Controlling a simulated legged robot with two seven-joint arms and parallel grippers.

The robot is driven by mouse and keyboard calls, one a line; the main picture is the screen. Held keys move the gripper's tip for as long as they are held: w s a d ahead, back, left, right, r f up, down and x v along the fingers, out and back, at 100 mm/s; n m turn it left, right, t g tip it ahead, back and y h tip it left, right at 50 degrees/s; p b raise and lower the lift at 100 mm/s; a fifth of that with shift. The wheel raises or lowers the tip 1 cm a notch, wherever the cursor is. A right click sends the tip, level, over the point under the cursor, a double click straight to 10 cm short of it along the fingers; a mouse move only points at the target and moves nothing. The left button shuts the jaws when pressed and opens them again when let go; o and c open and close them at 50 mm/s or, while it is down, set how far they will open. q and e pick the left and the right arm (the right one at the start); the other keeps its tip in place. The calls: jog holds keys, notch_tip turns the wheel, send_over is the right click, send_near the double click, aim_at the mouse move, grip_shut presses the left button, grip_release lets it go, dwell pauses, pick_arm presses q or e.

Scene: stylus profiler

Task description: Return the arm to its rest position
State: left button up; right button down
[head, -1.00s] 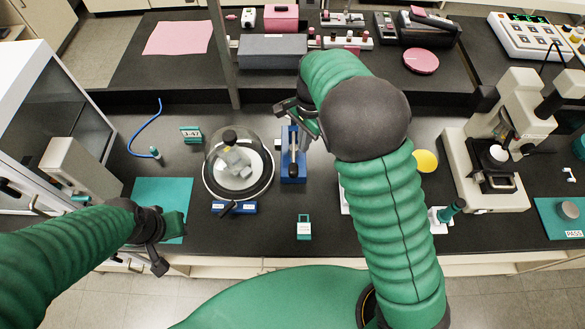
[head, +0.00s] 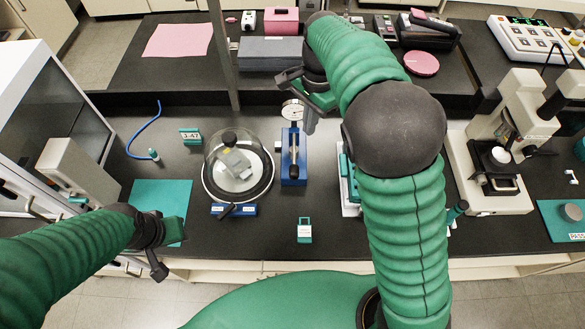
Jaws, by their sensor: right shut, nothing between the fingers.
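My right arm (head: 405,215) reaches up from the bottom right and bends at a dark elbow. My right gripper (head: 300,98) is shut and empty, raised at the upper right of the blue dial gauge stand (head: 293,168). The round white dial (head: 292,111) shows just left of the gripper; whether they touch I cannot tell. My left arm (head: 70,255) comes in from the left. My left gripper (head: 163,245) hangs over the front edge of the teal mat (head: 160,197); its jaw gap is unclear.
A glass dome (head: 237,165) on a round base stands left of the gauge stand. A small teal tag (head: 304,230) lies in front. A microscope (head: 490,150) stands at the right, a white cabinet (head: 45,110) at the left. A raised shelf with boxes (head: 270,52) runs behind.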

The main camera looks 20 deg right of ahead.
jog(key=s+d+f+n+t+b, duration=0.2)
jog(key=s+f+n+t+b, duration=0.1)
jog(key=s+f+n+b, duration=0.7)
jog(key=s+f+n, duration=0.3)
jog(key=s+f, duration=0.3)
jog(key=f, duration=0.3)
jog(key=shift+s+f+h+b, duration=0.15)
jog(key=shift+f+h+b, duration=0.15)
jog(key=shift+h, duration=0.1)
jog(key=shift+d, duration=0.15)
jog(key=w+a+r+m+p, duration=0.1)
jog(key=w+a+r+p, duration=0.2)
jog(key=w+r, duration=0.3)
jog(key=w+a+r+m+p, duration=0.1)
jog(key=w+a+r+p, duration=0.2)
jog(key=w+r, duration=0.4)
notch_tip(320, 180, up, 7)
jog(key=shift+w+a+r+m+h, duration=0.2)
jog(key=shift+w+a+m+h, duration=0.1)
jog(key=shift+a+m, duration=0.1)
